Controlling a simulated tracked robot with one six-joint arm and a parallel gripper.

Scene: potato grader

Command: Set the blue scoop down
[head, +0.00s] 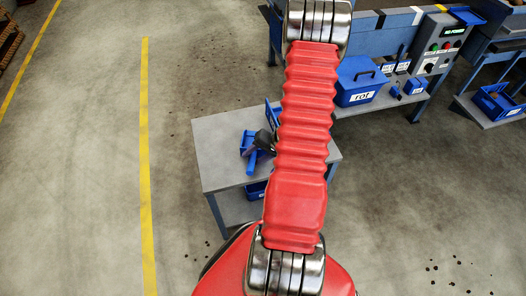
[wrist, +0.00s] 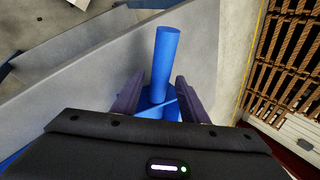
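The blue scoop (head: 252,160) shows in the head view over the left part of a small grey table (head: 217,138). In the wrist view the scoop (wrist: 166,62) has its round handle pointing up the picture, and its wider blue part lies lower, partly behind my gripper's body. My gripper (wrist: 159,77) has one dark finger on each side of the scoop. Narrow gaps show beside the handle; contact lower down is unclear. In the head view my dark gripper (head: 266,140) is right beside the scoop, partly hidden by my red arm. Whether the scoop rests on the table is unclear.
A blue lidded box (head: 361,82) stands on the bench at the right, near a control panel (head: 438,45). A blue bin (head: 256,190) sits on the table's lower shelf. The table's front left top is clear. Wooden pallets (wrist: 290,60) show at right in the wrist view.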

